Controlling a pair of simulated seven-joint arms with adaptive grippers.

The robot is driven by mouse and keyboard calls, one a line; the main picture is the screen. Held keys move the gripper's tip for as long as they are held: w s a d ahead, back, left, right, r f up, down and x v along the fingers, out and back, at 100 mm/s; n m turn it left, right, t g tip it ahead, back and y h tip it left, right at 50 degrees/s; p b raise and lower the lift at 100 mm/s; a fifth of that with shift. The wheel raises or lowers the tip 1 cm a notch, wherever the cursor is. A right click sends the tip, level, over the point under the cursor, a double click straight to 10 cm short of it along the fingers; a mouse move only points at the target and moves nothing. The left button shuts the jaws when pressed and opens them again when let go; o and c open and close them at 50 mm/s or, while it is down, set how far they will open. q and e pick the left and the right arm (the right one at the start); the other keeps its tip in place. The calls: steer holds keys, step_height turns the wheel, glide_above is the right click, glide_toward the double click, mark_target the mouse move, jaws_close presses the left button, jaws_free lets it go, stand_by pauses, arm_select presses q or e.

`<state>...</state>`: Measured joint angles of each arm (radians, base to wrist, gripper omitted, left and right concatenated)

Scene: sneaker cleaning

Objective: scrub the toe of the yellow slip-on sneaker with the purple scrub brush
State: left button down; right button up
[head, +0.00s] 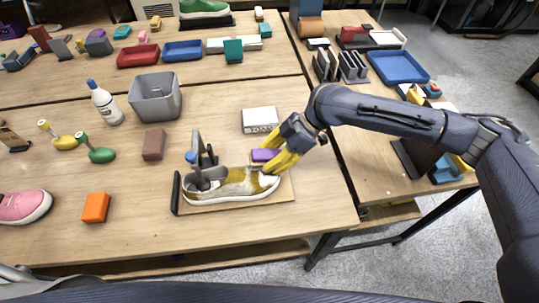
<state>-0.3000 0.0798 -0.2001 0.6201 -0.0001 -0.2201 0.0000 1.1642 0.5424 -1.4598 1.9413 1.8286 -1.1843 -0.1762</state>
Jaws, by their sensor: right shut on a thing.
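The yellow slip-on sneaker (238,188) lies on its side-on stand, a wooden board (222,208) with a dark upright end plate, its toe pointing right. A grey clamp-like piece (205,165) stands at its heel end. My right gripper (273,163) has yellow fingers and is shut on the purple scrub brush (262,155). The brush is just above and behind the sneaker's toe; I cannot tell whether it touches the shoe. The fingers hide part of the brush and the toe.
A white box (260,120) stands behind the brush. A grey bin (157,98), white bottle (105,104) and brown block (154,145) stand further left. An orange block (95,208) and pink sneaker (22,206) lie at the left. Bare table lies between them.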

steer(key=shift+s+d+r, duration=0.1)
steer(key=shift+s+d, duration=0.15)
steer(key=shift+s, duration=0.9)
steer(key=shift+s+d+f, duration=0.1)
steer(key=shift+s+d, duration=0.2)
steer(key=shift+s, duration=0.8)
steer(key=shift+s+d+r, duration=0.1)
steer(key=shift+s+d, duration=0.15)
steer(key=shift+s, duration=0.9)
steer(key=shift+w+d+r, duration=0.1)
steer(key=shift+d+r, duration=0.1)
steer(key=shift+r, duration=0.6)
steer(key=shift+w+d+r, duration=0.1)
steer(key=shift+d+r, duration=0.15)
steer(key=shift+r, duration=0.55)
steer(key=shift+d+r, duration=0.2)
steer(key=shift+r, duration=0.6)
steer(key=shift+w+r, duration=1.8)
steer(key=shift+w, duration=0.25)
